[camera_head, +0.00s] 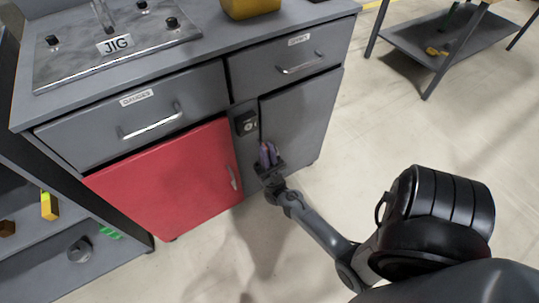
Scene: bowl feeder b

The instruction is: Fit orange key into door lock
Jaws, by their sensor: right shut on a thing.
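The door lock (246,123) is a small dark block with a light round face, on the cabinet front between the red door and the grey door. My right gripper (268,158) is in front of the cabinet, just below and to the right of the lock and apart from it in the picture. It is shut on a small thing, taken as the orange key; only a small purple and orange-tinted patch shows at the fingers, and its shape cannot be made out. My left gripper is not in view.
The red door (170,185) and the grey door (300,118) are shut, as are both drawers (150,118) above. A jig plate (115,45) and a yellow bin (250,8) stand on the worktop.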

